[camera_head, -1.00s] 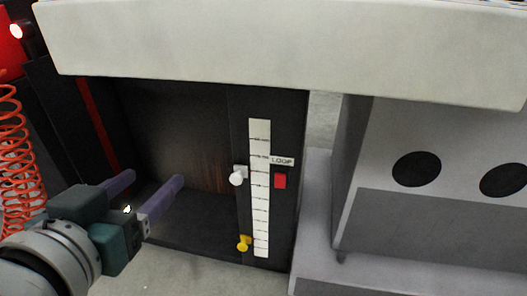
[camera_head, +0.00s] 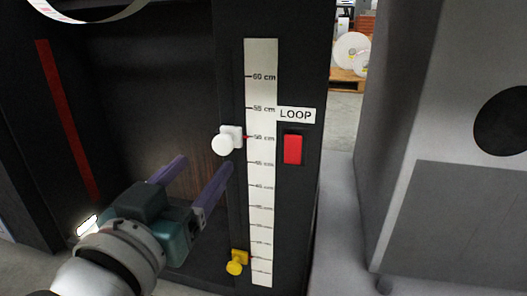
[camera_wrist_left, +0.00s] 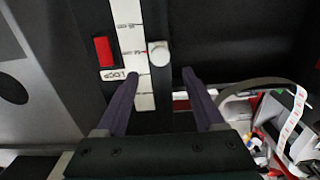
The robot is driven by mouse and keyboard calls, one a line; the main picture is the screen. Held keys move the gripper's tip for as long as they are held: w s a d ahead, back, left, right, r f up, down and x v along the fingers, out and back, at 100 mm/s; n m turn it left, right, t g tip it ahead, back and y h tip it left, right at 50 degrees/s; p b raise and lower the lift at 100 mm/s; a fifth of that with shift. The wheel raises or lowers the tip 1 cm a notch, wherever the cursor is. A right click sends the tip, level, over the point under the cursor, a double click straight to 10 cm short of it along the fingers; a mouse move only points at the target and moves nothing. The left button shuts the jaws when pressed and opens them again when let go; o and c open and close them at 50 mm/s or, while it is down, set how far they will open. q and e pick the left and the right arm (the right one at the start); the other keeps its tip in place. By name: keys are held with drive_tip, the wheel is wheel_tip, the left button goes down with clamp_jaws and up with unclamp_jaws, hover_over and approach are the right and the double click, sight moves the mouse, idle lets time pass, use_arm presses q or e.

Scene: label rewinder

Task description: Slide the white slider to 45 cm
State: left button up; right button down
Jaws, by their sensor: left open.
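The white slider (camera_head: 228,140) is a round knob on a square block beside the vertical white scale (camera_head: 262,190). Its red pointer is at about the 50 cm mark. In the left wrist view the white slider (camera_wrist_left: 158,54) is ahead of the fingertips, between them sideways. My left gripper (camera_head: 205,170) is open and empty, just below and left of the slider in the head view, not touching it. Its two purple fingers also show in the left wrist view (camera_wrist_left: 160,78). A yellow slider (camera_head: 237,262) sits low on the same scale. My right gripper is not in view.
A red switch (camera_head: 292,149) under a LOOP label (camera_head: 296,115) is right of the scale. A grey cabinet (camera_head: 450,215) stands farther right. A paper strip (camera_head: 95,12) curves at the top left. The dark recess left of the scale looks open.

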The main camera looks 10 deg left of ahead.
sight(221, 145)
use_arm(q)
drive_tip(key=w+b, duration=0.3)
drive_tip(key=w, duration=0.3)
drive_tip(key=shift+w+d+f, duration=0.1)
drive_tip(key=shift+w, duration=0.05)
drive_tip(key=shift+w+b, duration=0.3)
drive_tip(key=shift+w, duration=0.25)
drive_tip(key=shift+c, duration=0.3)
clamp_jaws()
idle(0.4)
